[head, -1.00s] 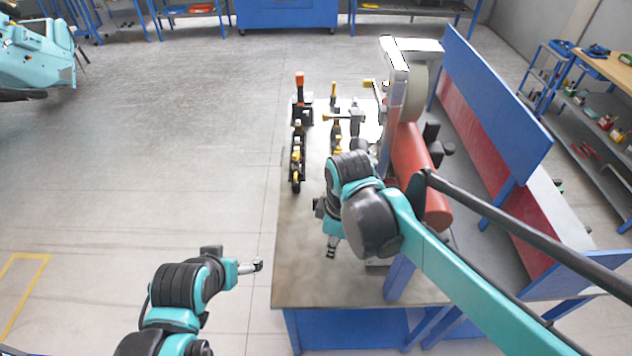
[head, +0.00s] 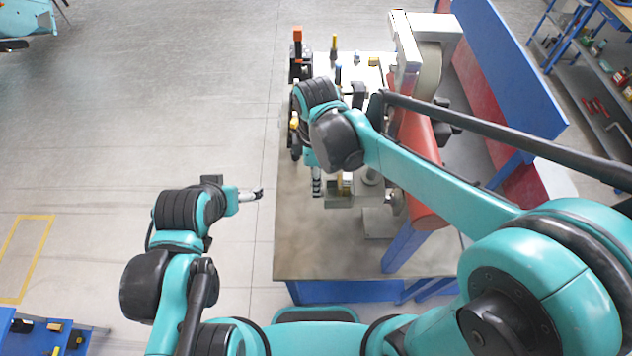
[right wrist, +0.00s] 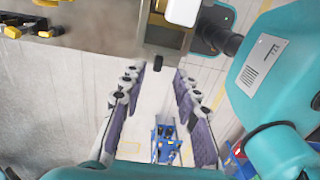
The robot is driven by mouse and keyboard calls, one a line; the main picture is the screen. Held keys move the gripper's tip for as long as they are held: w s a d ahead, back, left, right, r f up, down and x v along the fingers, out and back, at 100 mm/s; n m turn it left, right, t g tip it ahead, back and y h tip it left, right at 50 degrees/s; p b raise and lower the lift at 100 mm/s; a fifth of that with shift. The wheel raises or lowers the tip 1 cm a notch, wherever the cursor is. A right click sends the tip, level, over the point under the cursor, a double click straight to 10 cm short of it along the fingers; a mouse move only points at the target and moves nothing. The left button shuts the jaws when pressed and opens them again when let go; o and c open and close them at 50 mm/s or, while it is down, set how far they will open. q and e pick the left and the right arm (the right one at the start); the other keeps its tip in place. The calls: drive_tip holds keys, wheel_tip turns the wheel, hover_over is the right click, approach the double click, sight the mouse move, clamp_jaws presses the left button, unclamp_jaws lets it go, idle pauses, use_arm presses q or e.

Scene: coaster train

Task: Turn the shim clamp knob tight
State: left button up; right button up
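My right gripper (head: 317,184) points down over the worktable (head: 320,250), just left of a small metal fixture (head: 339,200) with a yellowish part on it. In the right wrist view its two purple-padded fingers (right wrist: 157,105) are spread apart with nothing between them. A metal block (right wrist: 166,36) lies ahead of the fingers, with a small dark round piece (right wrist: 158,63) below it, apart from the fingertips. I cannot tell for sure which part is the shim clamp knob. My left gripper (head: 257,194) is left of the table over the floor; its finger opening is too small to judge.
Clamps with an orange-topped one (head: 297,45) stand at the back left. A blue panel (head: 515,75) bounds the right. The table's front is bare.

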drive_tip(key=f, duration=0.5)
drive_tip(key=shift+w+f, duration=0.2)
drive_tip(key=shift+s, duration=0.2)
drive_tip(key=shift+w, duration=0.1)
clamp_jaws()
